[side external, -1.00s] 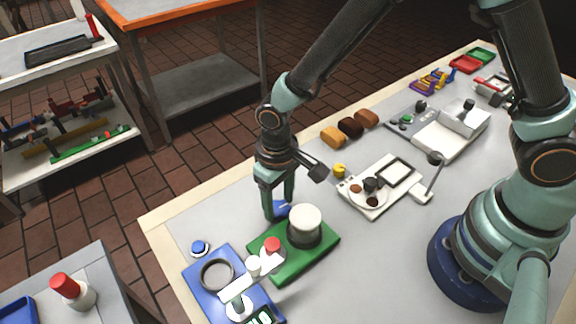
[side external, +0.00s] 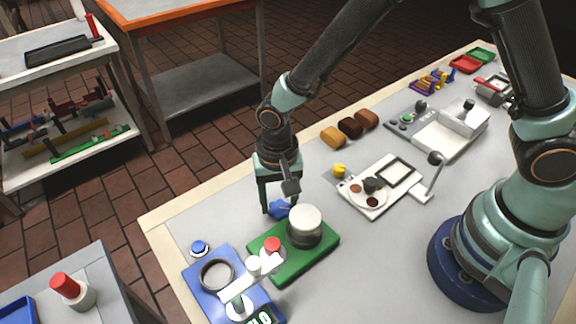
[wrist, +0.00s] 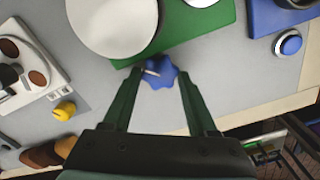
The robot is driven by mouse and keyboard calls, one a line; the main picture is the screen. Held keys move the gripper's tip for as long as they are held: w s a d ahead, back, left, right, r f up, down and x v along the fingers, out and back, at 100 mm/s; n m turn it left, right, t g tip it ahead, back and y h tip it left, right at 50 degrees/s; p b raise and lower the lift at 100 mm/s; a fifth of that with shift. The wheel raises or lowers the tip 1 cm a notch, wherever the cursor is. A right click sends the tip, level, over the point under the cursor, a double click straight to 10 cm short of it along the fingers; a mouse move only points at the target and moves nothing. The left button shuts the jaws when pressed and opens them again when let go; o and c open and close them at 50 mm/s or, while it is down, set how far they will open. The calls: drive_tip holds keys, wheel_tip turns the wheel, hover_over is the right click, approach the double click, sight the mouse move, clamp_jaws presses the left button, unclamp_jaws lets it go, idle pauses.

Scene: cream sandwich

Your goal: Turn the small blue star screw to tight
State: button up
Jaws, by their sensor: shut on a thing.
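The small blue star screw (side external: 279,208) is beside the back edge of the green base (side external: 268,250). It also shows in the wrist view (wrist: 162,75), with a small pale mark on its top. My gripper (side external: 280,211) points down over the screw and is shut on it, with one finger on either side. In the wrist view the two dark green fingers (wrist: 159,90) reach to the star's lobes. The tight and loose marks of the screw cannot be made out.
A white-topped drum (side external: 305,220) stands on the green base close beside my gripper. A blue scale-like unit (side external: 195,284) and a round blue button (side external: 200,248) are at front left. A yellow knob (side external: 340,171) and a white machine (side external: 375,205) lie to the right.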

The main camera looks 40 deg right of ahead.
drive_tip(key=shift+m, duration=0.3)
drive_tip(key=o, duration=1.4)
drive_tip(key=shift+c, duration=0.2)
drive_tip(key=shift+s, duration=0.1)
